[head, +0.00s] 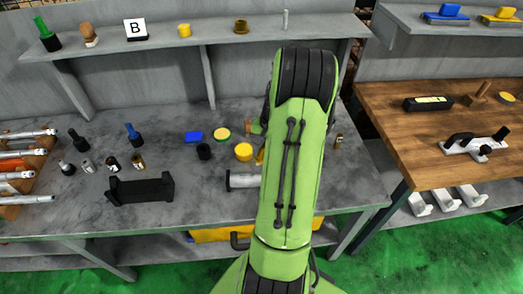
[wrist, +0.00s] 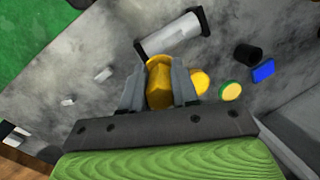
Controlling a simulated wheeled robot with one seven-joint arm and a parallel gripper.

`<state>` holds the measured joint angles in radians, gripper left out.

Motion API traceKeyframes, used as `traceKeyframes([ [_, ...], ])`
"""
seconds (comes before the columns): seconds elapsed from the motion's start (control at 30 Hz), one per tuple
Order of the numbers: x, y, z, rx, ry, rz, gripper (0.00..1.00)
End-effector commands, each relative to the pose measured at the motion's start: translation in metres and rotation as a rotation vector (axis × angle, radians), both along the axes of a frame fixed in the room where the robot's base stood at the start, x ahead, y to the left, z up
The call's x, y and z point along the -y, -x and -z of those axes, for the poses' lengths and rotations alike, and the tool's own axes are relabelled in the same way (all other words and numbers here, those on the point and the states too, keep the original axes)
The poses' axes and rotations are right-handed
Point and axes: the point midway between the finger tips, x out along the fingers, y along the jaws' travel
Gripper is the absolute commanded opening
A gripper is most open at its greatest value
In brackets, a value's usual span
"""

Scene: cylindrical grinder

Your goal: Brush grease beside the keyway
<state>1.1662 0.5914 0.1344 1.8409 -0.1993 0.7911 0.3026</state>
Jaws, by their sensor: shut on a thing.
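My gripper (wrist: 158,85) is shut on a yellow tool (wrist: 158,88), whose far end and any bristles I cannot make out. In the head view my green arm hides most of the gripper, and a bit of orange-yellow (head: 260,156) shows at its left edge. A light grey shaft (wrist: 173,36) with dark end supports lies just beyond the fingertips, apart from the tool in the picture. The shaft also shows in the head view (head: 242,181), partly behind my arm. Its keyway is too small to tell. A tin with a yellow top and green rim (wrist: 230,91) stands beside the gripper.
Near the tin are a yellow round container (head: 243,152), a black cup (head: 204,152) and a blue block (head: 194,137). A black cradle (head: 140,190) stands at the bench front, with several small bottles behind it. A shelf (head: 220,47) spans the back. Bare grey bench lies between cradle and shaft.

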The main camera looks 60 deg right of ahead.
Motion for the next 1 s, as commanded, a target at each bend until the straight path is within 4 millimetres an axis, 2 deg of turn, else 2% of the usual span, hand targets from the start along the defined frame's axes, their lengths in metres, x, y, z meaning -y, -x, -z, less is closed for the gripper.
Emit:
traceKeyframes([
  [0.23, -0.001, 0.0, 0.001, 0.002, -0.001, -0.001, 0.0],
  [0.7, -0.001, 0.0, 0.053, 0.002, -0.002, 0.0, 0.0],
  [1.0, -0.001, 0.0, 0.052, 0.002, -0.001, 0.0, 0.0],
])
